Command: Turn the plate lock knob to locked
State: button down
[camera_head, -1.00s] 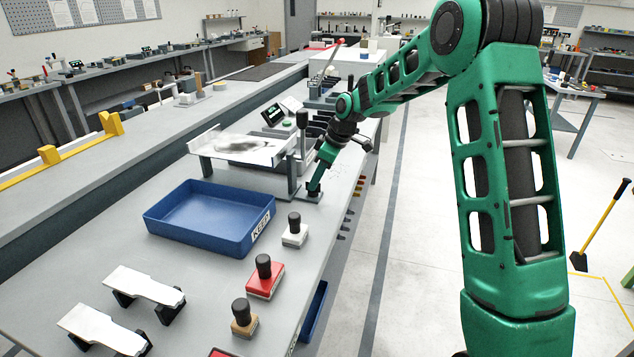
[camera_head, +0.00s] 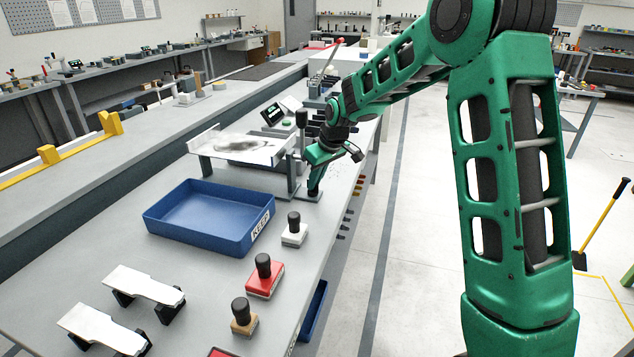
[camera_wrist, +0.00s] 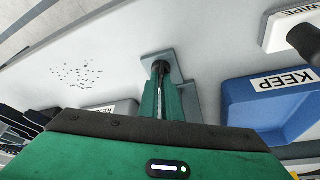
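The plate lock knob (camera_wrist: 160,66) is a small black knob on a grey square base (camera_wrist: 157,54) in the wrist view. My gripper (camera_wrist: 160,74) points down at it, with its two green fingers close together and their tips against the knob's sides. It appears shut on the knob, though the fingers partly hide it. In the head view my gripper (camera_head: 315,184) reaches down to the base plate (camera_head: 308,196) at the bench's right edge, beside the raised metal plate (camera_head: 240,146). The knob's locked or unlocked marking cannot be read.
A blue KEEP tray (camera_head: 165,215) lies in front of the raised plate. A white-based stamp (camera_head: 294,236) and a red-based stamp (camera_head: 265,281) stand along the bench edge. A black upright handle (camera_head: 301,120) rises close to my wrist.

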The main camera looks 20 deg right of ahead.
jog(key=m, duration=0.2)
jog(key=m+h, duration=0.1)
jog(key=m, duration=0.1)
jog(key=m+h, duration=0.1)
jog(key=m, duration=0.1)
jog(key=shift+a+t, duration=0.35)
jog(key=shift+t, duration=0.05)
jog(key=m+h, duration=0.1)
jog(key=m, duration=0.2)
jog(key=shift+m+h, duration=0.3)
jog(key=shift+m, duration=0.1)
jog(key=shift+w+m+g+h, duration=0.1)
jog(key=shift+m+g+h, duration=0.35)
jog(key=shift+m, duration=0.85)
jog(key=shift+r, duration=0.1)
jog(key=c, duration=2)
grip_release()
jog(key=v, duration=1)
jog(key=shift+a+r, duration=0.15)
jog(key=shift+r, duration=0.05)
